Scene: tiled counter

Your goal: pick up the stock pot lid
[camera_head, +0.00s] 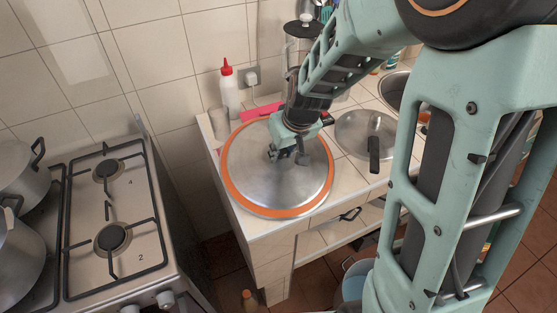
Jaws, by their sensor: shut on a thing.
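The stock pot lid (250,185) is a large round silver disc with an orange rim. It shows in the head view above the left end of the tiled counter, its face turned towards the camera. My gripper (287,157) is at the middle of the lid and shut on it, at the centre knob. The fingers and my wrist hide most of the knob. I cannot tell whether the lid's underside touches the counter.
A steel pan with a dark handle (366,135) lies right of the lid. A white bottle with a red cap (230,92) and a beige cup (219,124) stand behind. The gas stove (133,220) with pots is at left, across a gap.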

